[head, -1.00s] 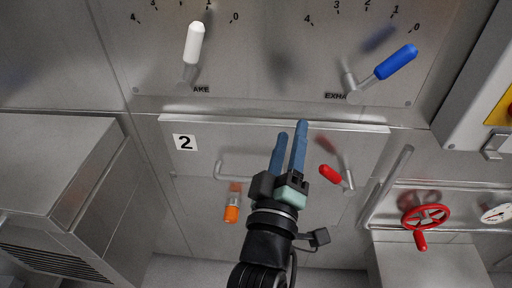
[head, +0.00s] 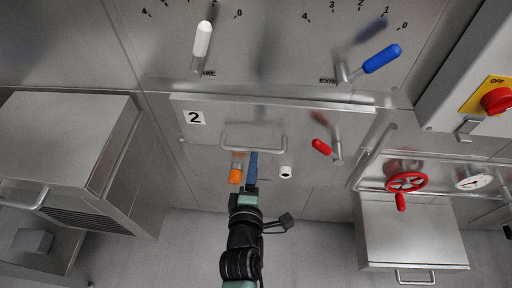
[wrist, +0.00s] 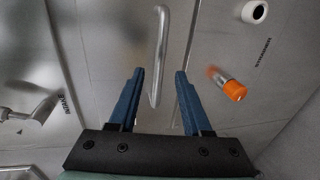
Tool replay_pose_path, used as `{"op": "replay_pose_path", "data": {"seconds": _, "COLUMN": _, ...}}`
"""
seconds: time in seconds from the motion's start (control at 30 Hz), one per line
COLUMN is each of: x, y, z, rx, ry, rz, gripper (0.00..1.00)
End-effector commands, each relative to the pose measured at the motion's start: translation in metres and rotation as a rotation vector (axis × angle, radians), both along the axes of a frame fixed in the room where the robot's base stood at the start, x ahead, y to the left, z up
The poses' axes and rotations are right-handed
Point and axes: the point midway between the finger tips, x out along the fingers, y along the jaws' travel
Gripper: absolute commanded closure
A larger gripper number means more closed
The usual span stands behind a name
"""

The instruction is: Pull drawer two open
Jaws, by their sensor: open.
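Drawer two (head: 215,150) is a flat steel front with a "2" label (head: 195,118) at its upper left. It looks closed. Its bar handle (head: 284,144) runs across the middle in the head view. The handle also shows in the wrist view as an upright bar (wrist: 162,35), its lower end between the lines of my two fingers. My gripper (head: 253,155) is open and empty, with blue fingers pointing at the drawer just below the handle. It also shows in the wrist view (wrist: 158,72). I cannot tell whether the fingertips reach around the bar.
An orange-capped part (head: 235,175) and a white round part (head: 286,172) sit close beside my fingers. A red lever (head: 321,147) is on the right, near an upright bar (head: 372,157) and a red handwheel (head: 407,182). A steel box (head: 70,130) juts out at left.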

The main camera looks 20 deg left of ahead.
Motion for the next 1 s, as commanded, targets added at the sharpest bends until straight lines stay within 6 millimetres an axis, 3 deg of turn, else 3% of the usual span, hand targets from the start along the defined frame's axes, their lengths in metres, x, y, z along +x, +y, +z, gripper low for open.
{"op": "replay_pose_path", "data": {"seconds": 0.2, "x": 0.037, "y": 0.011, "z": -0.006, "rx": 0.001, "ry": -0.002, "rz": 0.0, "gripper": 0.51}}
{"op": "replay_pose_path", "data": {"seconds": 0.4, "x": 0.056, "y": 0.016, "z": -0.011, "rx": 0.002, "ry": 0.0, "rz": 0.0, "gripper": 0.51}}
{"op": "replay_pose_path", "data": {"seconds": 0.83, "x": 0.063, "y": 0.018, "z": -0.013, "rx": 0.002, "ry": 0.0, "rz": -0.001, "gripper": 0.51}}
{"op": "replay_pose_path", "data": {"seconds": 1.0, "x": 0.063, "y": 0.018, "z": -0.013, "rx": 0.002, "ry": 0.0, "rz": -0.001, "gripper": 0.82}}
